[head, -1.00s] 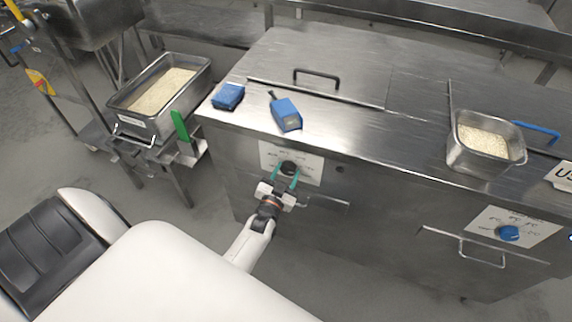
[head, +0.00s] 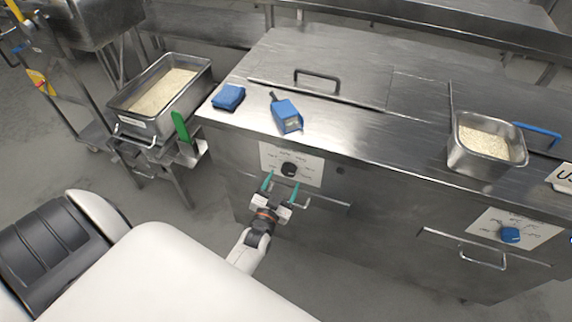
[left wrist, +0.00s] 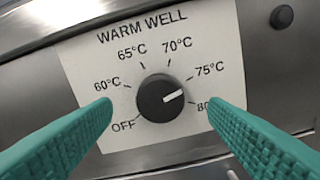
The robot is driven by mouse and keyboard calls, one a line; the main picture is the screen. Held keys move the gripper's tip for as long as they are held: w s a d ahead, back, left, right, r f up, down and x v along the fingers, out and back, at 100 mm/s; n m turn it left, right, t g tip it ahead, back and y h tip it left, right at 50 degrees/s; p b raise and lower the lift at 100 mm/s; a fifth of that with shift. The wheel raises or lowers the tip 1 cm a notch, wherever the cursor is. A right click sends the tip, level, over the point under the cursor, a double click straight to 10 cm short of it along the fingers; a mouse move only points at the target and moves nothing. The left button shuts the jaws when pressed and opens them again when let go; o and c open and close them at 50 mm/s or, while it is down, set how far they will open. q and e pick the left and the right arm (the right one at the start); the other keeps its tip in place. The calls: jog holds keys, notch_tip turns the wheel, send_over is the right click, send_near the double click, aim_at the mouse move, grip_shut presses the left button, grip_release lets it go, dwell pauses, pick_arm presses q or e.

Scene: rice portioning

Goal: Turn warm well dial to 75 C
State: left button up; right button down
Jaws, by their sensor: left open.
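The warm well dial (head: 289,169) is a black round knob on a white label plate (head: 311,172) on the counter's front. In the left wrist view the dial (left wrist: 160,98) has a white pointer mark aimed right and slightly up, between the 75°C and 80 marks, seemingly nearer 75°C. My left gripper (head: 281,186) is open and empty in front of and just below the dial. Its teal fingers are spread to either side of the knob in the left wrist view, not touching it. The finger at right partly covers the 80 label. My right gripper is not in view.
A drawer handle (head: 326,200) lies right beside my left gripper. A second plate with a blue dial (head: 510,235) is at right. Another rice pan (head: 130,124) is at left.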

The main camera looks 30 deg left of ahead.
pick_arm(q)
jog(key=v, duration=0.8)
jog(key=s+d+f+g+h, duration=0.2)
jog(key=s+d+f+g, duration=0.15)
jog(key=f, duration=0.45)
jog(key=s+d+f+m+g+h, duration=0.1)
jog(key=s+d+f+g, duration=0.1)
jog(key=s+f, duration=0.45)
jog(key=s+d+f+g+h, duration=0.2)
jog(key=d+f+g, duration=0.1)
jog(key=f, duration=0.6)
jog(key=s+a+f+g, duration=0.1)
jog(key=s+f+g, duration=0.3)
jog(key=s, duration=0.6)
jog(key=s+a+f+m+g, duration=0.1)
jog(key=s+f+g, duration=0.3)
jog(key=s, duration=0.6)
notch_tip(320, 180, down, 3)
jog(key=shift+s+a+r+y, duration=0.15)
jog(key=shift+s+a+y, duration=0.15)
jog(key=shift+s, duration=0.1)
